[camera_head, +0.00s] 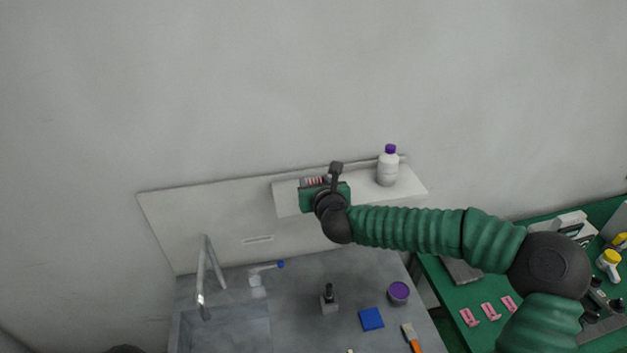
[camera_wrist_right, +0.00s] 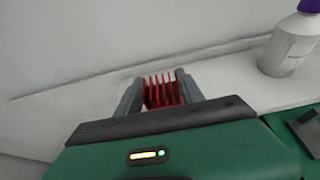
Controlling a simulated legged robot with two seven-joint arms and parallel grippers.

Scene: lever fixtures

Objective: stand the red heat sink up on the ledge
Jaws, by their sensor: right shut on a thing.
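The red heat sink (camera_wrist_right: 163,90) has several thin fins and sits between the two grey fingers of my right gripper (camera_wrist_right: 162,92) in the right wrist view. The fingers are shut on its sides. In the head view only a small part of the heat sink (camera_head: 314,181) shows behind my right gripper (camera_head: 318,184). The white ledge (camera_head: 408,188) juts from the wall, and the gripper is over its left part. I cannot tell whether the heat sink touches the ledge. My left gripper is not in view.
A white bottle with a purple cap (camera_head: 388,168) stands on the ledge, right of my gripper. Below are a grey counter with a sink (camera_head: 228,330), a tap (camera_head: 203,275), a blue square (camera_head: 371,319) and a purple-lidded jar (camera_head: 398,292). A green table (camera_head: 445,285) is at right.

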